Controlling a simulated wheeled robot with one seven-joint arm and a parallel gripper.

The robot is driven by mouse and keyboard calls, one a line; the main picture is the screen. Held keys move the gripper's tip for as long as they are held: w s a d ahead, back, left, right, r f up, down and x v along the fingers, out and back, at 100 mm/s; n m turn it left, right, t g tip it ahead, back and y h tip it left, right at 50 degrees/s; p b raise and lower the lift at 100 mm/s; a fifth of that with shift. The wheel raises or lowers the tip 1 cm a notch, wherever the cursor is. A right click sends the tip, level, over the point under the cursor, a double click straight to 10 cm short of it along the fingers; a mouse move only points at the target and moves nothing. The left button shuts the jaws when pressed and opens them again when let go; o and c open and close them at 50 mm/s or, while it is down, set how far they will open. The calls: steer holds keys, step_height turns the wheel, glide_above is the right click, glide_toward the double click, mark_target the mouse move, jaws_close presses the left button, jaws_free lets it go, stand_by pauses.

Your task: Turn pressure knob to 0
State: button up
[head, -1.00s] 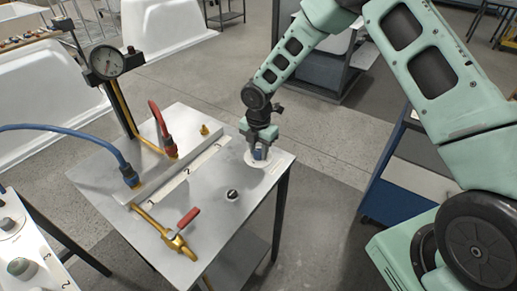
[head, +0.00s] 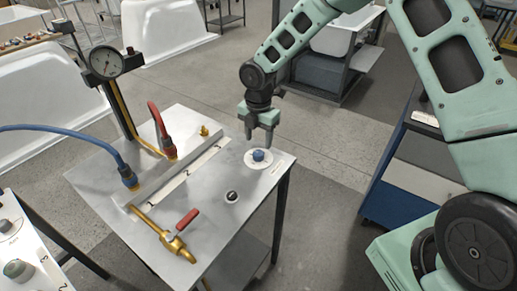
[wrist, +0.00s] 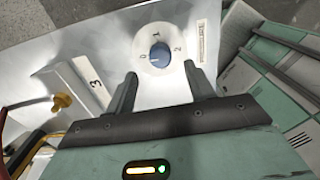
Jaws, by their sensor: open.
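The pressure knob (head: 258,155) is a small blue knob on a round white dial (head: 267,165) near the right corner of the metal table. In the wrist view the blue knob (wrist: 160,54) sits in the middle of the dial, which is marked 0, 1 and 2. A pale line on the knob points towards the 0 side, but its exact setting is hard to tell. My gripper (head: 262,140) is open and empty above the knob, apart from it. In the wrist view its two fingers (wrist: 160,85) stand to either side, short of the knob.
A black knob (head: 232,196) and a brass valve with a red lever (head: 187,218) are on the same metal table (head: 217,222). A pressure gauge (head: 106,62) stands on a post at left. Blue (head: 100,138) and red (head: 158,122) hoses join a raised block.

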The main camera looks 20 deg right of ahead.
mark_target(259, 152)
step_height(259, 152, up, 12)
steer(key=b, duration=0.1)
steer(key=shift+f, duration=0.15)
stand_by(0.4)
steer(key=s+a+r+m, duration=0.2)
steer(key=s+a+m, duration=0.2)
steer(key=s, duration=0.5)
steer(key=s+a+r+m, duration=0.2)
steer(key=s+a+m, duration=0.2)
steer(key=s, duration=0.4)
steer(key=s+d+m, duration=0.1)
steer(key=s+m, duration=0.8)
steer(key=s, duration=0.7)
steer(key=shift+s+d+m+y, duration=0.3)
steer(key=shift+s+d+m, duration=0.05)
steer(key=shift+m, duration=0.05)
steer(key=shift+f, duration=0.1)
